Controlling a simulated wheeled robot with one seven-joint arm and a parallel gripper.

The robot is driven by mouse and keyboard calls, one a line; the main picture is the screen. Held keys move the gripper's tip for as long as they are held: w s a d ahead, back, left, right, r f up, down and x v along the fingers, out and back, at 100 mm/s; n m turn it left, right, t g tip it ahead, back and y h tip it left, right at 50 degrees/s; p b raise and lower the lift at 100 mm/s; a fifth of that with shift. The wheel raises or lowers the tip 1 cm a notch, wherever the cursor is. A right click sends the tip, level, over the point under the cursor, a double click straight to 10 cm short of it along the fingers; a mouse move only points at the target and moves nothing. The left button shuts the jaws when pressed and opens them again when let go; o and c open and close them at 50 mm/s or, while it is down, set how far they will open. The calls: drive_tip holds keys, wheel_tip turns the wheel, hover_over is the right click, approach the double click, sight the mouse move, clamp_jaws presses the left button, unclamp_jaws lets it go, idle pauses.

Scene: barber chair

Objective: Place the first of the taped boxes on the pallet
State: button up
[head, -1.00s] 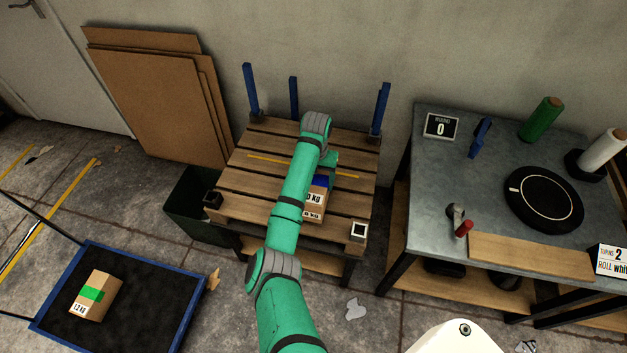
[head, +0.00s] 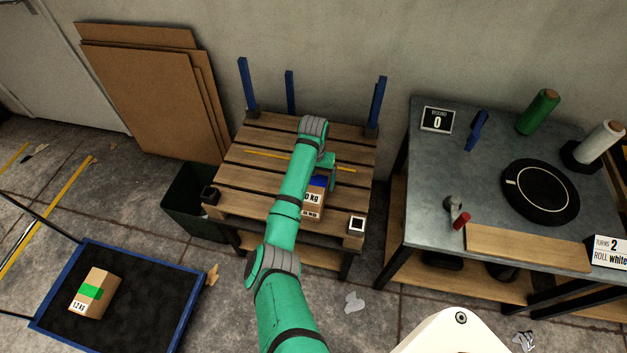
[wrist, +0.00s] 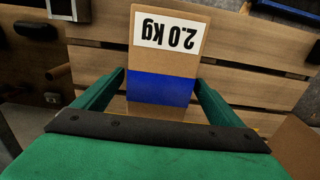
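A brown cardboard box with blue tape and a 2.0 kg label (head: 314,204) is at the front right of the wooden pallet (head: 250,184); the arm hides part of it. I cannot tell whether it rests on the slats or is just above them. A second box with green tape (head: 96,291) lies in the blue-edged cart (head: 150,310) at the lower left.
Blue posts (head: 248,85) rise at the pallet's back edge. A grey workbench (head: 440,170) with a black turntable (head: 541,192) and film rolls stands at the right. A dark bin (head: 185,203) and leaning cardboard sheets (head: 150,90) are left of the pallet. The pallet's left half is clear.

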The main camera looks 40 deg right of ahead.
drive_tip(key=shift+w, duration=0.1)
drive_tip(key=shift+a+r, duration=0.1)
drive_tip(key=shift+r, duration=0.45)
wheel_tip(320, 180, up, 11)
idle(0.6)
